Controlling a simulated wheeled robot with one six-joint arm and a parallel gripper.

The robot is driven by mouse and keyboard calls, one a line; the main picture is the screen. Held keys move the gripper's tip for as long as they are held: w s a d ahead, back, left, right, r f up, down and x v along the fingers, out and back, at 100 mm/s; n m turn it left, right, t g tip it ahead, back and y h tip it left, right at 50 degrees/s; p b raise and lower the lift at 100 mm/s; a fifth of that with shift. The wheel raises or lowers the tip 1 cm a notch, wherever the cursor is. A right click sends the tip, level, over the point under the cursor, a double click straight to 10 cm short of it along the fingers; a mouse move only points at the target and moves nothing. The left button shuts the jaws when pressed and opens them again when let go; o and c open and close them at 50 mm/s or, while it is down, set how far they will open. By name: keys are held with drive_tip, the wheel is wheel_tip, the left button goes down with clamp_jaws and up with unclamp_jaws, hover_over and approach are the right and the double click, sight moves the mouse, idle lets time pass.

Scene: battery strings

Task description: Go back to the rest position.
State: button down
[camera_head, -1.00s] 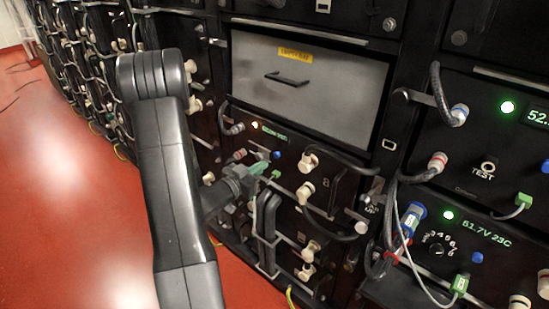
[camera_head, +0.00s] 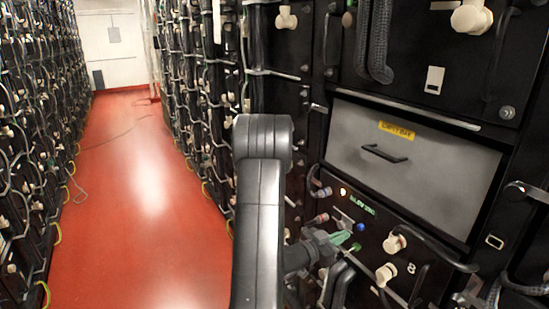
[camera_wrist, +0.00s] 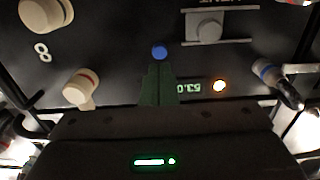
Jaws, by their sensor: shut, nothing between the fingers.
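My gripper (camera_head: 342,238) is in front of the lower black battery panel, beside the grey drawer's underside in the head view. Its dark green fingers are shut with nothing between them; they also show in the wrist view (camera_wrist: 157,82). In the wrist view the fingertips point at a small blue button (camera_wrist: 159,52) on the panel. I cannot tell whether they touch it. The blue button (camera_head: 361,227) also shows in the head view, just right of the fingers. A lit amber lamp (camera_wrist: 218,86) and a partly hidden green readout (camera_wrist: 189,88) are right of the fingers.
A grey drawer (camera_head: 410,165) with a black handle is above the panel. Cream connectors (camera_head: 395,243) and black cables jut out at right. A red-floored aisle (camera_head: 130,190) is open at left, between racks with hanging cables.

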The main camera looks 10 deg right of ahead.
sight(359, 228)
drive_tip(key=shift+p+x, duration=0.35)
drive_tip(key=shift+x, duration=1.8)
drive_tip(key=shift+a, duration=0.15)
